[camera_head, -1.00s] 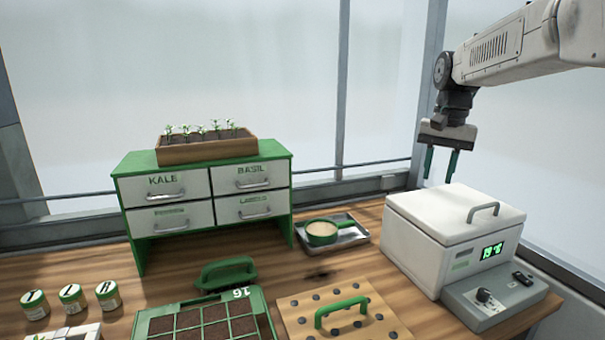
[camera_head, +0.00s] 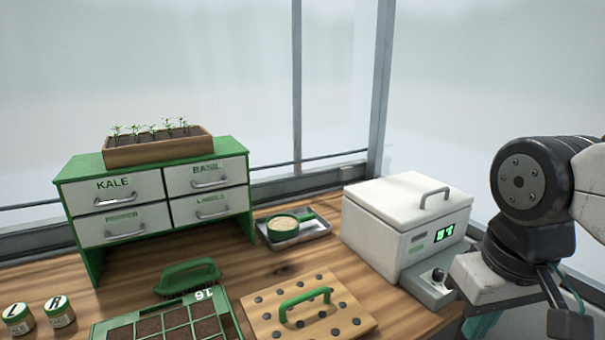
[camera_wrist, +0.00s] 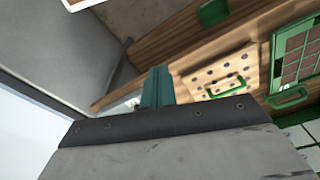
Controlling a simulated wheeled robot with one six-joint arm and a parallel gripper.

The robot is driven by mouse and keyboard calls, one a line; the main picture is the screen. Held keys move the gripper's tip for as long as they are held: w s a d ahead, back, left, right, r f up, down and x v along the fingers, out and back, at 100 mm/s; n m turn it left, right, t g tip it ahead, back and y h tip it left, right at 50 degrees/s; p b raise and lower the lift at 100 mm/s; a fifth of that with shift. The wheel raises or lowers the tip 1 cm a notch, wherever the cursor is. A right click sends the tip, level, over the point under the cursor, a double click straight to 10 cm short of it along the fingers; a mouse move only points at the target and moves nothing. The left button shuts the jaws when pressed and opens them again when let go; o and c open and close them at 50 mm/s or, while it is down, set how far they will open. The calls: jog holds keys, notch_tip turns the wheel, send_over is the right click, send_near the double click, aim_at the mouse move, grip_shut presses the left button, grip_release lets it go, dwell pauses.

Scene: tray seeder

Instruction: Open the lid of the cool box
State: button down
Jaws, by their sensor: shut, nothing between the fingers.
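The cool box (camera_head: 385,235) is white and stands at the right of the bench, with a green-lit display on its front. Its lid (camera_head: 410,197) is closed and lies flat on the body. A grey bar handle (camera_head: 434,194) rises from the lid toward its right side. My gripper (camera_head: 482,323) hangs low at the right edge of the head view, in front and to the right of the cool box, apart from its handle. In the wrist view my teal fingers (camera_wrist: 156,88) are together and empty. The arm hides part of the area right of the box.
A grey control unit (camera_head: 427,287) with a knob sits before the cool box. A wooden board (camera_head: 350,312) with a green handle, a seed tray (camera_head: 228,318), a green brush (camera_head: 187,276) and a metal tray (camera_head: 313,230) lie to its left. Drawers (camera_head: 122,224) stand further left.

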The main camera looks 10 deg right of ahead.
jog(key=w+d+f+m+t+y, duration=0.1)
jog(key=w+d+f+m+y, duration=0.25)
jog(key=w+m+y, duration=0.35)
jog(key=w+d+f+m+t+y, duration=0.1)
jog(key=w+d+f+m+y, duration=0.1)
jog(key=w+f+m+y, duration=0.6)
jog(key=w+d+r+m+t+h, duration=0.35)
jog(key=w+d+m+t, duration=0.25)
jog(key=d+m+t, duration=0.25)
jog(key=w+d+r+m+t+h, duration=0.3)
jog(key=w+d+m+t+h, duration=0.2)
jog(key=d+m+t, duration=0.3)
jog(key=d+x, duration=0.1)
jog(key=x, duration=0.8)
jog(key=shift+w+f+m+g, duration=0.35)
jog(key=shift+w+g, duration=0.05)
jog(key=shift+g, duration=0.05)
jog(key=shift+a, duration=0.1)
